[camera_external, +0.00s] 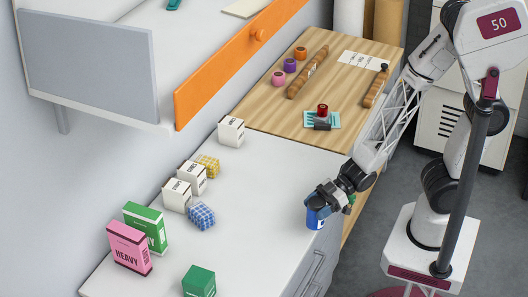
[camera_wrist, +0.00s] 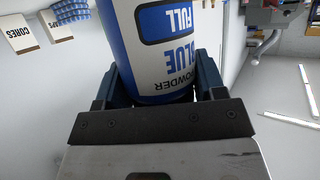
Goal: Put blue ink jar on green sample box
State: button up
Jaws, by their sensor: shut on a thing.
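My gripper (camera_external: 325,198) is shut on a blue and white jar (camera_external: 315,221) near the white table's right edge. In the wrist view the jar (camera_wrist: 165,45) fills the space between my fingers (camera_wrist: 163,82), and its label reads BLUE POWDER and FULL, upside down. I cannot tell whether the jar touches the tabletop. A green cube-shaped box (camera_external: 199,282) stands at the front of the table, partly cut off by the frame. A taller green box (camera_external: 146,227) stands behind a pink box at the left. I cannot read which green one is the sample box.
The pink box (camera_external: 129,250) is marked HEAVY. White cartons (camera_external: 177,194) and blue (camera_external: 201,215) and yellow (camera_external: 209,165) checked blocks stand along the table's left. A wooden board (camera_external: 250,110) at the back holds small jars and rollers. The table's middle (camera_external: 262,195) is clear.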

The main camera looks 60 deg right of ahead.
jog(key=w+a+r, duration=0.3)
jog(key=a, duration=0.6)
jog(key=w+a+r+n+g+y, duration=0.1)
jog(key=w+a+r, duration=0.2)
jog(key=a, duration=0.6)
jog(key=w+a+r+n+g, duration=0.1)
jog(key=w+a+r, duration=0.2)
jog(key=a, duration=0.6)
jog(key=shift+w+a+r, duration=0.25)
jog(key=shift+w+r, duration=0.1)
jog(key=shift+w, duration=0.6)
jog(key=shift+w, duration=0.1)
jog(key=w+a+f, duration=0.1)
jog(key=w+a, duration=0.9)
jog(key=a, duration=0.2)
jog(key=shift+w+f, duration=0.2)
jog(key=shift+f, duration=0.05)
jog(key=shift+f, duration=0.1)
jog(key=shift+f, duration=1.65)
jog(key=shift+f, duration=0.15)
jog(key=o, duration=1.1)
jog(key=shift+o, duration=0.2)
jog(key=shift+d, duration=0.15)
